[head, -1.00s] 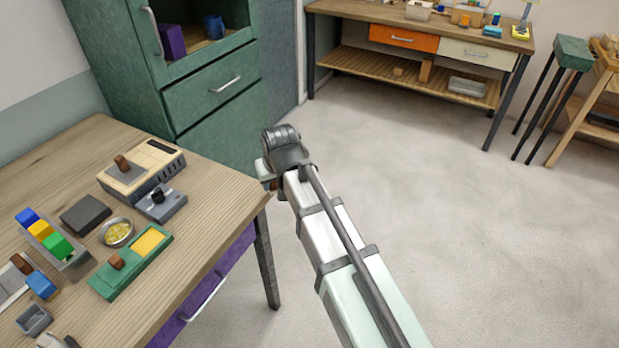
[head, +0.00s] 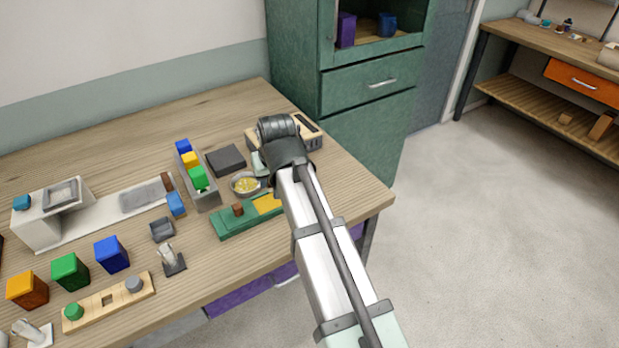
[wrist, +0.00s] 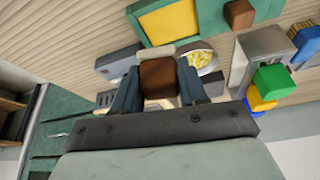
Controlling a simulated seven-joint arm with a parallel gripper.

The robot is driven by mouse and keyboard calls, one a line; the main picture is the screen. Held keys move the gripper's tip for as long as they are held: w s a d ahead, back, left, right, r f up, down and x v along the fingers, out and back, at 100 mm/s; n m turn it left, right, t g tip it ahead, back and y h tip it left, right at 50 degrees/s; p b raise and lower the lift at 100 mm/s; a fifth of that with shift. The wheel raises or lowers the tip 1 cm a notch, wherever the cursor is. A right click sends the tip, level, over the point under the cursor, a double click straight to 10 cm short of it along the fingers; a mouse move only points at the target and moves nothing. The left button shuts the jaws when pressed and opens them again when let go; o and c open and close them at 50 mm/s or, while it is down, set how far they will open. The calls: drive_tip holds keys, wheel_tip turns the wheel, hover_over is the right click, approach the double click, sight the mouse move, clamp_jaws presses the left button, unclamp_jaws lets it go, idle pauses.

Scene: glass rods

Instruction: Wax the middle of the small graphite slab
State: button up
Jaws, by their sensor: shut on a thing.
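My gripper (wrist: 158,84) is shut on a brown block (wrist: 158,76) with a pale, rounded end piece, seen between its dark blue fingers in the wrist view. In the head view my wrist hides most of the gripper and the held block. A small dark grey slab (head: 226,159), which looks like the graphite one, lies flat on the table just left of my gripper.
A bowl of yellow bits (head: 245,184) and a green tray (head: 228,226) with a yellow pad and brown knob stand close by. A grey rack (head: 208,195) holds coloured blocks left of the slab. A beige box (head: 311,132) is partly behind my wrist.

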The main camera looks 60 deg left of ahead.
sight(265, 201)
drive_tip(key=shift+s+a+r+n, duration=0.3)
drive_tip(key=shift+s+a+r, duration=0.25)
drive_tip(key=shift+s+a, duration=0.3)
drive_tip(key=shift+n+g, duration=0.4)
drive_tip(key=shift+n, duration=0.4)
drive_tip(key=shift+s+d+f, duration=0.1)
drive_tip(key=shift+d+f, duration=0.05)
drive_tip(key=shift+f, duration=1.45)
drive_tip(key=shift+s+d+f, duration=0.1)
drive_tip(key=shift+d+f, duration=0.05)
drive_tip(key=shift+f, duration=1.45)
drive_tip(key=shift+f, duration=0.6)
drive_tip(key=shift+r, duration=0.15)
wheel_tip(265, 201, up, 7)
drive_tip(key=shift+w, duration=0.1)
